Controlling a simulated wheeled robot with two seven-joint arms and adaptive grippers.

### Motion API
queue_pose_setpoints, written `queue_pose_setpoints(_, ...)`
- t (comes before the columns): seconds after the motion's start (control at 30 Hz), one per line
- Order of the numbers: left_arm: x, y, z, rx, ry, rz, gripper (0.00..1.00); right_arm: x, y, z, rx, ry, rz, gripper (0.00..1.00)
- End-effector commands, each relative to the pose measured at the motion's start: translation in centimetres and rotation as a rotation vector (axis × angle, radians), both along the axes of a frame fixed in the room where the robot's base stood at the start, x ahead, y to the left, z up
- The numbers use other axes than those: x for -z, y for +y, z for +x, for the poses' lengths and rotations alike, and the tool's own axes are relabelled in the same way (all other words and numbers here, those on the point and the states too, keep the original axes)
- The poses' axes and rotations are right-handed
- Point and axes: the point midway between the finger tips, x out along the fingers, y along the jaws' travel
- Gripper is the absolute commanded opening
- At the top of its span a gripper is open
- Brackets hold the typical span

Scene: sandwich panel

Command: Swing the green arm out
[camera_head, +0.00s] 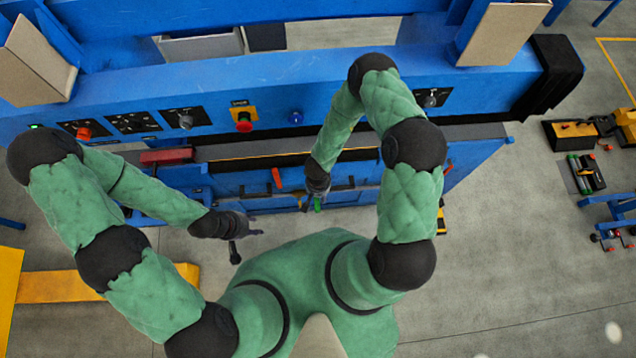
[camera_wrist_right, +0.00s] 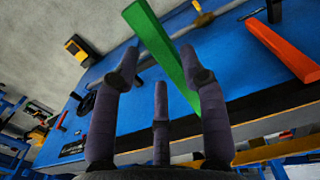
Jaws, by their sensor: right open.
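The green arm (camera_wrist_right: 158,45) is a long flat bar on the blue machine front (camera_wrist_right: 85,105). In the right wrist view it slants from the top centre down behind the right-hand finger. In the head view only a small part of the green arm (camera_head: 318,204) shows below my right gripper (camera_head: 316,195). In the wrist view my right gripper (camera_wrist_right: 160,80) is open, its fingers spread close around the bar's line; I cannot tell whether they touch it. My left gripper (camera_head: 247,240) has its fingers spread, holds nothing visible, and is in front of the machine, left of the green arm.
A red arm (camera_head: 277,178) is left of the green one; it also shows in the wrist view (camera_wrist_right: 285,50). A grey rail (camera_head: 345,188) runs along the machine front. Above are a red emergency button (camera_head: 243,122) and knobs.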

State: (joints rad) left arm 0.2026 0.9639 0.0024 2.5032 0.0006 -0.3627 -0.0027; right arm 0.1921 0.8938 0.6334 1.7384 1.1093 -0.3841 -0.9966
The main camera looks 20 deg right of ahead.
Motion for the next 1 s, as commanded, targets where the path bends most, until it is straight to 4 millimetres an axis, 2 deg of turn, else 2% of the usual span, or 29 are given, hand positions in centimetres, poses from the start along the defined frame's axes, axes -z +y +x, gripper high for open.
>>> queue_pose_setpoints(0.3,0.0,0.0,0.0,0.0,0.0,0.0,0.4,-6.4,0.0,0.2,-0.001,-0.002,0.0,0.43)
queue_pose_setpoints(0.5,0.0,0.0,0.0,0.0,0.0,0.0,0.4,-9.0,0.0,0.2,-0.001,-0.001,0.0,0.43)
queue_pose_setpoints(0.7,0.0,0.0,0.0,0.0,0.0,0.0,0.4,-10.0,0.0,0.1,-0.002,0.001,0.0,0.43)
queue_pose_setpoints(1.0,0.0,0.0,0.0,0.0,0.0,0.0,0.4,-10.0,0.0,0.1,-0.001,0.001,0.0,0.43)
